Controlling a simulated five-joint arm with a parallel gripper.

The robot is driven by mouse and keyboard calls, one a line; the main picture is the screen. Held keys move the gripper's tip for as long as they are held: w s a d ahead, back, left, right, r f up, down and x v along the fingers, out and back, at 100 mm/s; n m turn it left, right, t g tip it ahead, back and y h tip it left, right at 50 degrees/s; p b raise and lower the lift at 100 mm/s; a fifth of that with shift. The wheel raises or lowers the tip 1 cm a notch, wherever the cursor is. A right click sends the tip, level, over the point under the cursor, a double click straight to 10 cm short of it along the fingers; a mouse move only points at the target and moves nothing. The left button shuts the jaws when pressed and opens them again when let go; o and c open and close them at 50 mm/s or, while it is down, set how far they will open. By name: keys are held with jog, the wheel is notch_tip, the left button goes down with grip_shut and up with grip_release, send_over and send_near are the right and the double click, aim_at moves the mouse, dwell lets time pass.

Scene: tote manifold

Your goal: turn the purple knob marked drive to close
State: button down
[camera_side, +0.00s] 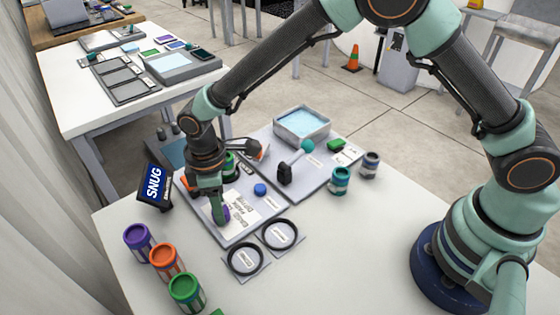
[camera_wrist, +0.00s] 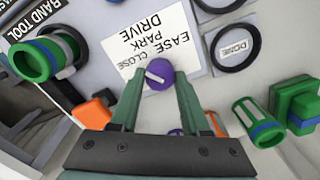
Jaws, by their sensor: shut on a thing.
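The purple knob (camera_wrist: 159,76) sits on a white label card (camera_wrist: 170,30) printed with DRIVE, PARK, EASE and CLOSE. My gripper (camera_wrist: 157,84) is shut on the knob, one finger on each side. In the side view my gripper (camera_side: 221,213) reaches down to the panel, and a little of the purple knob (camera_side: 227,212) shows beside the finger.
Purple (camera_side: 139,242), orange (camera_side: 166,262) and green (camera_side: 186,292) cans stand at the front left. Two black rings lie in front, one marked DONE (camera_wrist: 257,47). A blue button (camera_side: 260,189) is right of the knob.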

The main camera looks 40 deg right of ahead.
jog(key=shift+w+d+n, duration=0.1)
jog(key=shift+w+n, duration=0.05)
jog(key=shift+n, duration=0.95)
jog(key=shift+c, duration=1.9)
grip_release()
jog(key=shift+r, duration=0.1)
notch_tip(320, 180, up, 12)
